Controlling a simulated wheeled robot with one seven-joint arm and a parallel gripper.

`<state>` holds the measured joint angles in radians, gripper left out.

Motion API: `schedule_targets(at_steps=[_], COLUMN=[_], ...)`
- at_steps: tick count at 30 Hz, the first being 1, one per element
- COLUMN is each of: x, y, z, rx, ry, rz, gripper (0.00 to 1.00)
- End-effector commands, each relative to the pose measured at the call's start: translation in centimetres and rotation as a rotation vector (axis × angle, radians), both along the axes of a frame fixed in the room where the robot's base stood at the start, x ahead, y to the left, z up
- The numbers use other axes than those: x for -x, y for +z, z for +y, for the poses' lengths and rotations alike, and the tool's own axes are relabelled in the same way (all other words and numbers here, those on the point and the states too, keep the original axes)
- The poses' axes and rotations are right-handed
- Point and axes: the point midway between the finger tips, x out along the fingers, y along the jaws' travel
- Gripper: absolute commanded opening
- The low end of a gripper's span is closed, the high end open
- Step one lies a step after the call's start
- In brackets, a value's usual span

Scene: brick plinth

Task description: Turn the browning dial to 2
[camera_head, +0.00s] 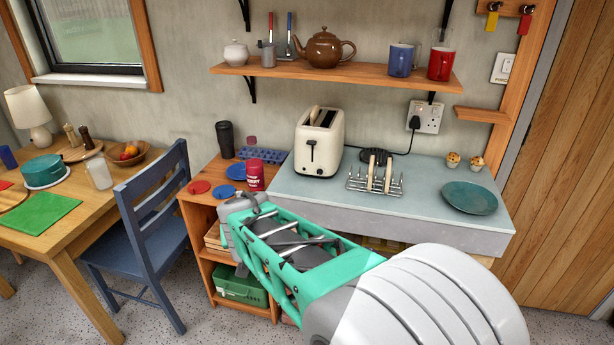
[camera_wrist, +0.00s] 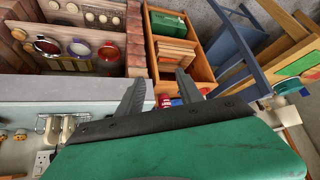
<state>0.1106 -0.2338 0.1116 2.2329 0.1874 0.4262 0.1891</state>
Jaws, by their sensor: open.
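A cream two-slot toaster (camera_head: 320,142) stands on the pale worktop (camera_head: 420,195) near its left end. Its front has a dark lever in a vertical slot, and small details low down. The browning dial's marks and setting are too small to read. My gripper is open and empty, its two dark fingers spread apart in the wrist view (camera_wrist: 160,92). My arm reaches across the front of the worktop in the head view, and its end is apart from the toaster, lower and to the left. I cannot make out the toaster in the wrist view.
A toast rack (camera_head: 375,180) holding slices stands right of the toaster, with a teal plate (camera_head: 470,198) beyond. A red can (camera_head: 255,177) stands on the low wooden shelf unit (camera_head: 195,203) at left. A blue chair (camera_head: 150,225) stands farther left. A shelf (camera_head: 340,78) hangs above.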

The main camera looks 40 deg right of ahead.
Motion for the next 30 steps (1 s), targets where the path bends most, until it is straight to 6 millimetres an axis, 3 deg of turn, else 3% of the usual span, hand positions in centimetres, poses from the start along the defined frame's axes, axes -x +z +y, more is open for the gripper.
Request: schedule_targets(at_steps=[1,3,6,9,12,15,20,30], x=[-3.5,-7.7,-11.9,-14.0,-14.6,-14.5,-14.7,-18.6], y=[-0.5,-0.8,-1.8,-3.3,-4.8,-6.0,-6.5,-6.4], z=[-4.0,-9.7,-17.7,-24.5,-28.9,-31.0,-32.2,-36.5], rx=[0.029,0.087,0.185,0.292,0.379,0.433,0.46,0.459], ry=[-0.106,-0.237,-0.38,-0.458,-0.478,-0.467,-0.451,-0.452], rz=[-0.071,-0.204,-0.393,-0.57,-0.712,-0.802,-0.855,-0.854], gripper=[0.43,0.43,0.43,0.43,0.43,0.43,0.43,0.43])
